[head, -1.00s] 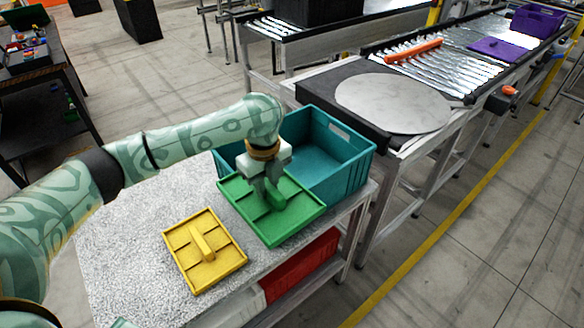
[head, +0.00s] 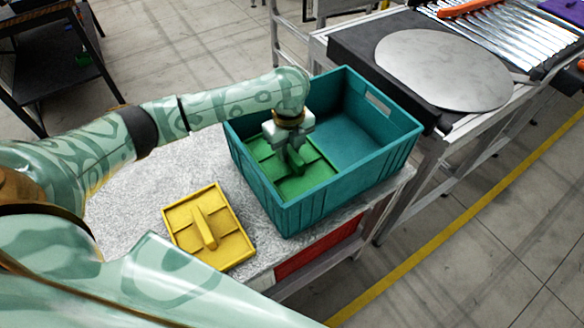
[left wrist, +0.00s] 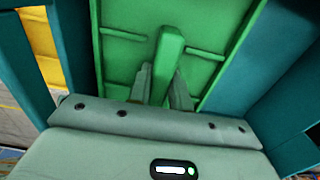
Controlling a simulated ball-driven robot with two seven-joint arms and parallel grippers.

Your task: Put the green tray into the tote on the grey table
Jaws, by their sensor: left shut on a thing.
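The teal tote (head: 335,200) stands open on the grey table (head: 135,185). The green tray (head: 308,182) is inside the tote's walls, in its left part. Whether it rests on the tote floor cannot be told. My left gripper (head: 294,163) reaches in from above and is shut on the tray's upright handle. In the left wrist view, the fingers (left wrist: 160,85) flank the handle of the green tray (left wrist: 215,25), with teal tote walls (left wrist: 275,65) on both sides. My right gripper is not in view.
A yellow tray (head: 206,229) with a raised handle lies on the table, left of the tote. The tote's right part is empty. A round grey disc (head: 445,70) on a black-topped stand and a roller conveyor (head: 510,35) are behind right. A red bin (head: 315,250) is under the table.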

